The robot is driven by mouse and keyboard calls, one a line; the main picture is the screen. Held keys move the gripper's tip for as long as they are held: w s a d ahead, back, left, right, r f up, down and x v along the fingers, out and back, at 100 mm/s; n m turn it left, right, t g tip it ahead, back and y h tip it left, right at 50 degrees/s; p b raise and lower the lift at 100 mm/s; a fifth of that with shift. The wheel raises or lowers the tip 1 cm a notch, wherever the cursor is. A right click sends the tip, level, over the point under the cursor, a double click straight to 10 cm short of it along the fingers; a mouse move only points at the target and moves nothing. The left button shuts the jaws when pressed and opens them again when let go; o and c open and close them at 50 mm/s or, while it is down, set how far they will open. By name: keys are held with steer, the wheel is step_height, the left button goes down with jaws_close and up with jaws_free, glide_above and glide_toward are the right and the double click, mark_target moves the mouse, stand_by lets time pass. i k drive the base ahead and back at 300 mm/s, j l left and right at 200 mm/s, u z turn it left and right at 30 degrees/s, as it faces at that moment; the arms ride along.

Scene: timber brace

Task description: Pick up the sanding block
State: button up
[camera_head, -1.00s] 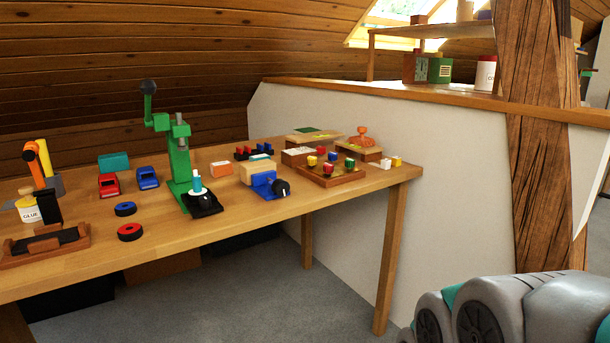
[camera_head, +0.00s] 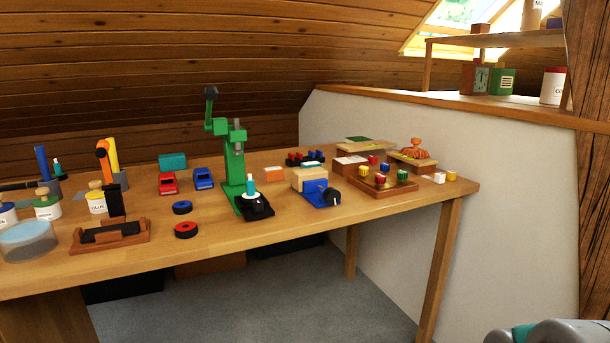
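I cannot tell for sure which thing is the sanding block. A dark block (camera_head: 112,232) lies in a low wooden holder (camera_head: 85,247) at the front left of the workbench, with an upright black piece at its back. A pale wooden block (camera_head: 309,171) sits at the blue vise (camera_head: 325,194) in the middle right. At the back right, a flat wooden board with a green patch (camera_head: 365,143) rests on a stack. My gripper is not in view; only a grey and teal part of my arm shows at the bottom right corner.
The workbench (camera_head: 240,233) also holds a green drill press (camera_head: 235,180), red and blue toy cars, black wheels, glue pots (camera_head: 47,207), a clear tub (camera_head: 27,242) and a tray of colored pieces (camera_head: 385,184). A white wall (camera_head: 510,190) stands behind. Grey floor is clear in front.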

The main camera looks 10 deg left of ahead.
mark_target(274, 173)
steer(key=u, duration=2.1)
steer(key=z, duration=1.3)
steer(key=i+j+z, duration=0.1)
steer(key=z, duration=0.35)
steer(key=i+j+z, duration=0.1)
steer(key=z, duration=0.35)
steer(key=i+j+z, duration=0.1)
steer(key=z, duration=0.3)
steer(key=j, duration=0.1)
